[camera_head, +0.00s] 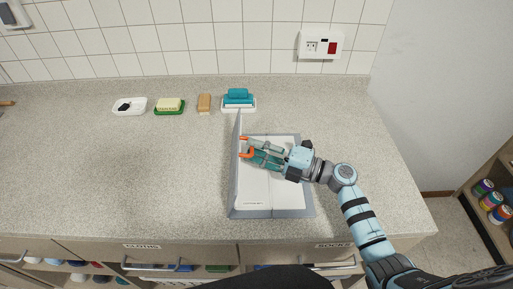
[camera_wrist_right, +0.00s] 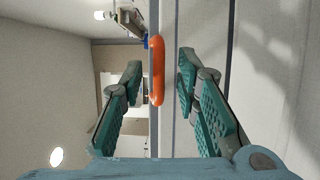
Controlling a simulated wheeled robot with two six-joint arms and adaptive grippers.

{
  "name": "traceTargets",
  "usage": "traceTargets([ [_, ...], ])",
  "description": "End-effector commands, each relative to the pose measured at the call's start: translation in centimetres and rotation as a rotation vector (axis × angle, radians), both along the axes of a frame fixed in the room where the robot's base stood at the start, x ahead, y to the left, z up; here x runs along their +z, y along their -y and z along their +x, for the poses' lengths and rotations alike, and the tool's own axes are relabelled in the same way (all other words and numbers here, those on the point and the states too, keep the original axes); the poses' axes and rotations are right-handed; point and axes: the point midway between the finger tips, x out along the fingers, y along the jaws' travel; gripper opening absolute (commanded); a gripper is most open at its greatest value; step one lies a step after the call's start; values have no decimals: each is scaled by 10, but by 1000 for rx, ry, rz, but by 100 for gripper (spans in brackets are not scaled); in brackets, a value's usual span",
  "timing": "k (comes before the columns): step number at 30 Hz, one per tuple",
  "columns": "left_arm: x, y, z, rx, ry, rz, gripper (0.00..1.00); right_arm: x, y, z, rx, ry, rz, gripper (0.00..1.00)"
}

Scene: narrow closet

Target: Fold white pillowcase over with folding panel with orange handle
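The folding board (camera_head: 304,190) lies on the counter. Its left panel (camera_head: 235,185) stands nearly upright. The orange handle (camera_head: 247,155) is on this panel and shows up close in the right wrist view (camera_wrist_right: 157,70). The white pillowcase (camera_head: 256,190) lies flat on the board, partly hidden by my right gripper. My right gripper (camera_head: 257,152) reaches in from the right, just above the pillowcase and at the handle. In the right wrist view its teal fingers (camera_wrist_right: 158,85) are apart, with the handle between them and a gap on each side. My left gripper is not in view.
Along the back stand a white dish with a black item (camera_head: 129,106), a green dish with a yellow block (camera_head: 169,106), a tan block (camera_head: 204,103) and a teal brush on a white tray (camera_head: 238,100). The counter (camera_head: 110,170) is clear on the left.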

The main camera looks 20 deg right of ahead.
Motion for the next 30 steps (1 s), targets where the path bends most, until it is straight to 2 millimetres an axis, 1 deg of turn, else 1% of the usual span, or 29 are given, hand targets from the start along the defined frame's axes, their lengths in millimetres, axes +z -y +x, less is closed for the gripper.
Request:
traceTargets([
  [7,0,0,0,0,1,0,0,0,-2,1,0,-1,-1,29],
  [8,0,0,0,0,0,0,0,0,-2,1,0,0,0,27],
  [13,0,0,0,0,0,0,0,0,-2,1,0,0,0,0],
  [22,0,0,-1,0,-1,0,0,-1,-1,1,0,-1,-1,0],
  [26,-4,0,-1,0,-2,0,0,-8,5,-1,-1,-2,-2,0],
  [30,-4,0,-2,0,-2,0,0,-9,7,-1,0,-1,-2,0],
])
